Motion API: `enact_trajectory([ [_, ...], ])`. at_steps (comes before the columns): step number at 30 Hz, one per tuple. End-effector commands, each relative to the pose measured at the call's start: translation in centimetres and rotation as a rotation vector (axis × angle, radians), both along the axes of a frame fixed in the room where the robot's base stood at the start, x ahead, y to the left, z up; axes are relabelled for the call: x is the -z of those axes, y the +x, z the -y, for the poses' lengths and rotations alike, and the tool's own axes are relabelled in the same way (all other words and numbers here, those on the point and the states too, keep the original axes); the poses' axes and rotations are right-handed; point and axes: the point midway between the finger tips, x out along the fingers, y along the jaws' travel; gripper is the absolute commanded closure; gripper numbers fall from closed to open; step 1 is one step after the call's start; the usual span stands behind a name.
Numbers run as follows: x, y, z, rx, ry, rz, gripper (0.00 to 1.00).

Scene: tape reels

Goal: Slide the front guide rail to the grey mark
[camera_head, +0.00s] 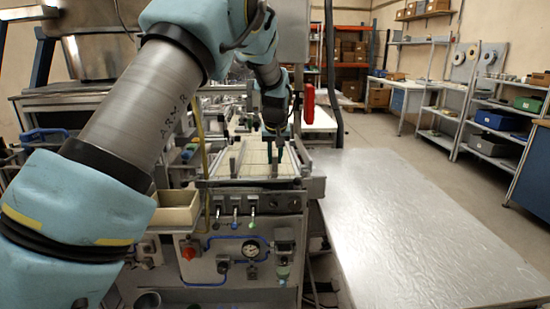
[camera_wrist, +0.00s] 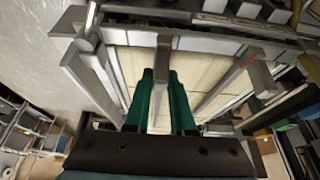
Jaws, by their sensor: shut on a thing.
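My gripper (camera_wrist: 161,76) has two green fingers. They are closed around a slim grey upright piece of the front guide rail (camera_wrist: 163,55), which shows between and just beyond the fingertips. In the head view my gripper (camera_head: 275,143) points down over the right part of a cream slatted bed (camera_head: 253,157) on top of the machine. A second grey rail with an upright post (camera_wrist: 261,77) stands apart to the right in the wrist view. I cannot make out the grey mark; the fingers and rail cover part of the bed.
The machine's front panel (camera_head: 240,250) carries knobs, a gauge and blue hoses. A cream bin (camera_head: 176,208) sits at its left. A wide bare metal table (camera_head: 420,225) lies to the right. A metal frame bar (camera_wrist: 95,85) borders the bed in the wrist view.

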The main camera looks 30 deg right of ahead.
Motion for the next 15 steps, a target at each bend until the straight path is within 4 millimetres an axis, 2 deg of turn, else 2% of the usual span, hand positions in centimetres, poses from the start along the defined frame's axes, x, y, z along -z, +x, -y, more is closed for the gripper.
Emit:
enact_trajectory([
  [9, -0.1, -2.2, 4.8, 0.006, -0.002, 0.001, 1.00],
  [15, -0.1, -2.6, 5.6, 0.002, -0.002, 0.001, 1.00],
])
